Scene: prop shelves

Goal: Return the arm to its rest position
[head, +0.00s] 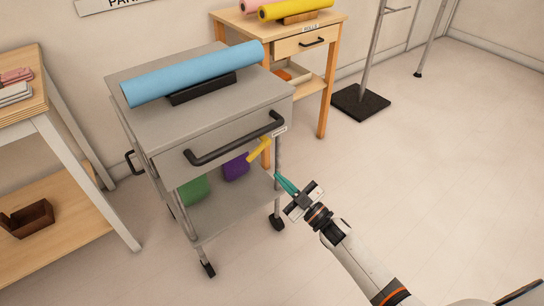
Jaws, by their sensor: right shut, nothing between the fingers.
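My right gripper (284,184) reaches in from the lower right, with its teal fingers closed together and nothing between them. It is in front of the right front corner of a grey wheeled cart (211,217), below the level of the cart's drawer handle (235,142). I cannot tell whether the fingertips touch the cart's leg or are apart from it. My left gripper is not in view.
A blue roll (190,73) lies on a black holder on the cart's top. Green (194,190), purple (235,167) and yellow (259,149) things show under the drawer. A wooden table (290,33) stands behind, a wooden shelf (50,245) left.

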